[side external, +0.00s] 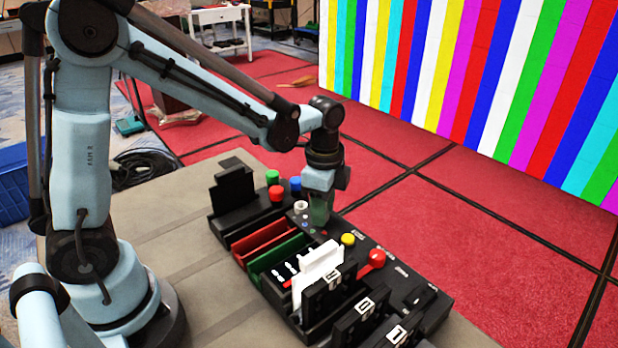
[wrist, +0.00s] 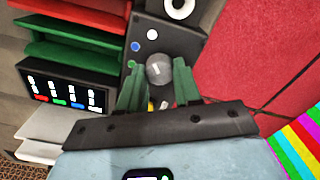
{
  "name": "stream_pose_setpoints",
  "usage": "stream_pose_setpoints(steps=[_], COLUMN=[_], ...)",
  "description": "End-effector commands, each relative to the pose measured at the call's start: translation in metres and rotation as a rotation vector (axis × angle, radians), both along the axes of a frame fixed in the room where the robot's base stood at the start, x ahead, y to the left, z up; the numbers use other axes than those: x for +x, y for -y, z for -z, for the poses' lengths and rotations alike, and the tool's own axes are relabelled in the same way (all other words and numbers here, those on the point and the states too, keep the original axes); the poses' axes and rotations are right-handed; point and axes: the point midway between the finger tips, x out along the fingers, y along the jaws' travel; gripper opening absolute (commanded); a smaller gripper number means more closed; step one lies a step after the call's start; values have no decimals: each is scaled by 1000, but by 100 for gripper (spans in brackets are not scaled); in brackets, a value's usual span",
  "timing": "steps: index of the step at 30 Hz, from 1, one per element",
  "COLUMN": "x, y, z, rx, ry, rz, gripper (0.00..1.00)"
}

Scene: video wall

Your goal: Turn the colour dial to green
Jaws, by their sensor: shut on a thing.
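The colour dial (wrist: 158,68) is a round grey knob on a black panel (wrist: 168,40), with a paler mark on its top. Small coloured dots lie around it: a blue dot (wrist: 135,46) and a green dot (wrist: 131,64) show on its left side, and a yellow one (wrist: 151,106) shows between my fingers. I cannot tell which dot the dial points at. My gripper (wrist: 159,82) points down at the panel, with its green fingers shut on the dial from both sides. In the side external view my gripper (side external: 319,212) hides the dial.
A white ring-shaped knob (side external: 301,207) stands close beside my gripper. Red, green and blue buttons (side external: 295,184) are behind it.

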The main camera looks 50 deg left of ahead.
Motion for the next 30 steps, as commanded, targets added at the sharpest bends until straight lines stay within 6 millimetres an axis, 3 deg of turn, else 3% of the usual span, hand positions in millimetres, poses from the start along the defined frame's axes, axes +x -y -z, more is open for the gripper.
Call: stream_pose_setpoints(steps=[30], x=[1], y=[-2], z=[-1], rx=[0], ry=[-1], rz=[-937], gripper=[3])
